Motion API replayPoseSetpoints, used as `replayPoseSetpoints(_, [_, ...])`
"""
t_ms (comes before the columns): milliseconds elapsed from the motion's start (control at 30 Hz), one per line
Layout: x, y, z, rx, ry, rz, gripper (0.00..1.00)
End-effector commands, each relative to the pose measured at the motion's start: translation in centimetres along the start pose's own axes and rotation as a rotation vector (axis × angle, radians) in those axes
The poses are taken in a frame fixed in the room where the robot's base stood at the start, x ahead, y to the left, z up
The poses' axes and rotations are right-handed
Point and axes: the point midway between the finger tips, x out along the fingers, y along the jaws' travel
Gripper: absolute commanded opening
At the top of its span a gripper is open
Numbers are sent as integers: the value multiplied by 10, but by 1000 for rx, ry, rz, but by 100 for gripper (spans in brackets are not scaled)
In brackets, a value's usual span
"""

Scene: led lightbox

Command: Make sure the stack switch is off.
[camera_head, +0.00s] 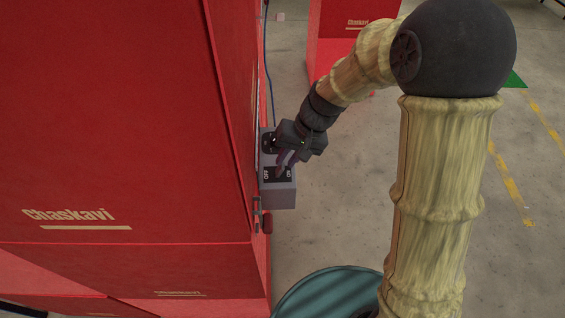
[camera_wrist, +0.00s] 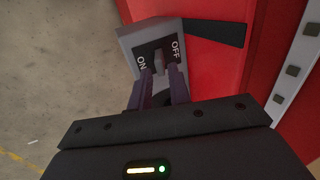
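The stack switch is a grey box (camera_head: 281,194) on the side of the red cabinet, with a black labelled face. In the wrist view the box (camera_wrist: 133,41) shows ON at the left and OFF at the right. A small light lever (camera_wrist: 158,58) shows between the labels; which side it leans to is hard to tell. My gripper (camera_head: 283,168) reaches down to the box's face. In the wrist view its two dark purple fingers (camera_wrist: 161,72) are apart, with their tips at the face on either side of the lever. Whether they touch it I cannot tell.
The tall red cabinet (camera_head: 110,130) fills the left. Another red unit (camera_head: 335,55) stands behind. The grey floor (camera_head: 345,200) at the right is mostly free.

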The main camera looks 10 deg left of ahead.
Motion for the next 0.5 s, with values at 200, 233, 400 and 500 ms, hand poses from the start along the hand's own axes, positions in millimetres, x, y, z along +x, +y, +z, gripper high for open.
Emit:
replayPoseSetpoints(200, [30, 0, 0, 1, -3, 0, 19])
replayPoseSetpoints(233, [32, 0, 0, 1, -2, 0, 19])
replayPoseSetpoints(400, [37, 0, 0, 0, 0, 0, 19])
replayPoseSetpoints(500, [37, 0, 0, 0, 1, 0, 19])
